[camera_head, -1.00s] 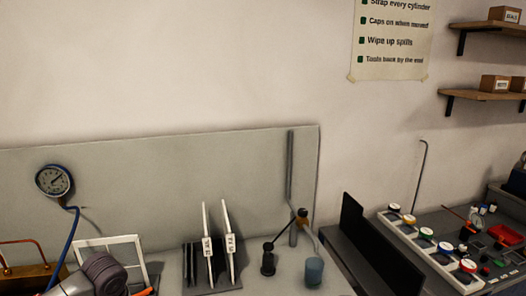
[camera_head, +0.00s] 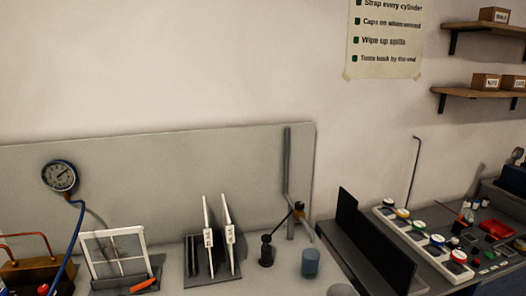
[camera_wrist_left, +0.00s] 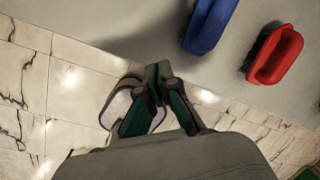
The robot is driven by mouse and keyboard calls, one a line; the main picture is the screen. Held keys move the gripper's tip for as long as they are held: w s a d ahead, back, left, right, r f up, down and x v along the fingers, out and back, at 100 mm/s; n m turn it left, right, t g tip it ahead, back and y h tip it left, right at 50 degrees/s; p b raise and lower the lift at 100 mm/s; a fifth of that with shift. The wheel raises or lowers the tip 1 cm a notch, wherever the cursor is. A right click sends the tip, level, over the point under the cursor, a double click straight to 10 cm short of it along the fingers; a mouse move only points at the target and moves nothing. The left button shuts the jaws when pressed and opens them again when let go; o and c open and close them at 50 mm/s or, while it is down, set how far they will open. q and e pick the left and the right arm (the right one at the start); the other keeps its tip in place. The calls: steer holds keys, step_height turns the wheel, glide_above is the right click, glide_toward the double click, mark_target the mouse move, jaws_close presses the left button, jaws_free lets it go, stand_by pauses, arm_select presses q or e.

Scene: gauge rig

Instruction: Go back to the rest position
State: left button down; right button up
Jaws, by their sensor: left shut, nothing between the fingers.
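My left gripper (camera_wrist_left: 157,78) shows in the left wrist view. Its fingers are together and hold nothing. In the head view neither gripper shows.

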arm_select(q)
steer(key=s+d+f+n+h, duration=0.1)
steer(key=s+d+n+h, duration=0.1)
steer(key=s+d+n, duration=0.75)
steer(key=s+a+r+n+t+y, duration=0.15)
steer(key=s+a+n, duration=0.45)
steer(key=s+n, duration=0.75)
step_height(320, 180, down, 30)
steer(key=s+g+b, duration=0.2)
steer(key=s+a+f+g+b, duration=0.1)
steer(key=s+a+f+b, duration=0.1)
steer(key=s+f, duration=1.3)
steer(key=shift+s+a+f, duration=0.25)
steer(key=shift+a+f, duration=0.3)
steer(key=shift+f, duration=0.1)
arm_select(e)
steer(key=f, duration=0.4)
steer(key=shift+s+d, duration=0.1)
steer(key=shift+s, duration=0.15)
